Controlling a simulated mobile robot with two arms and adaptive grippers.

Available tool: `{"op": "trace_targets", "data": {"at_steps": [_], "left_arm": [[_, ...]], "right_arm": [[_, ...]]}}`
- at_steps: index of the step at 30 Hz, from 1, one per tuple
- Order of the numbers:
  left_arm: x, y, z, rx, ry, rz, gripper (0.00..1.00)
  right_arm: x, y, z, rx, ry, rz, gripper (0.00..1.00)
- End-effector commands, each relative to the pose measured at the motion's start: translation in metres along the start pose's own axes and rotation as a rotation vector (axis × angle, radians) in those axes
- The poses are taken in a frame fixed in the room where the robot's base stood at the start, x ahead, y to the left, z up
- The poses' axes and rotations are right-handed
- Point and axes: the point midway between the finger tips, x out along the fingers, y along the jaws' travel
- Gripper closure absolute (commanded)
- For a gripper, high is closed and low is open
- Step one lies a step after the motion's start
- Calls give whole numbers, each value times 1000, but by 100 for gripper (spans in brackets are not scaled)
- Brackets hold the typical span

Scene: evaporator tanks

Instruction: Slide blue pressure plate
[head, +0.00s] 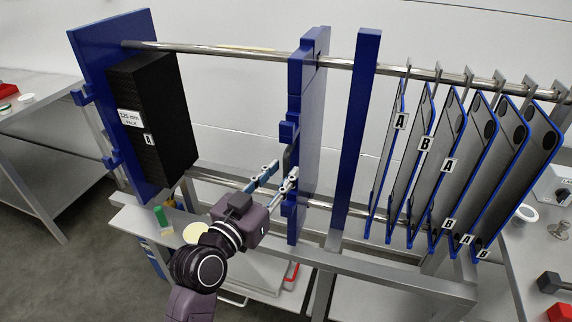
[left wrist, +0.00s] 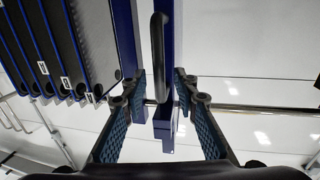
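The blue pressure plate (head: 311,110) hangs upright on the rails in the middle of the rack, seen nearly edge-on. It has blocks and a dark handle on its left side. In the left wrist view the black handle (left wrist: 158,55) stands upright between the finger lines, with the blue plate (left wrist: 164,128) behind it. My left gripper (head: 281,176) is at the handle, its fingers spread to either side. In the left wrist view the gripper (left wrist: 160,84) is open, with gaps between handle and fingers. I cannot tell whether the fingertips touch the plate. My right gripper is out of view.
A black plate pack (head: 155,110) sits against the blue end plate (head: 88,60) at left. A blue post (head: 357,130) stands just right of the pressure plate. Several lettered plates (head: 485,150) hang farther right. The rails between pack and pressure plate are clear.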

Motion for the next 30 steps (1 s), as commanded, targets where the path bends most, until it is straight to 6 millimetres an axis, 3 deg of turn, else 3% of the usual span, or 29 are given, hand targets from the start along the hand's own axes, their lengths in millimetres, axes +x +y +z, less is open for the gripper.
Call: {"op": "trace_targets", "data": {"at_steps": [7,17,25,30], "left_arm": [[23,0,0,-1,0,-1,72],[27,0,0,-1,0,-1,72],[26,0,0,-1,0,-1,100],[26,0,1,-1,0,-1,100]], "right_arm": [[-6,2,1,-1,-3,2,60],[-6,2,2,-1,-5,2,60],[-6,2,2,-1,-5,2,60],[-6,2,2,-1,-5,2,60]]}}
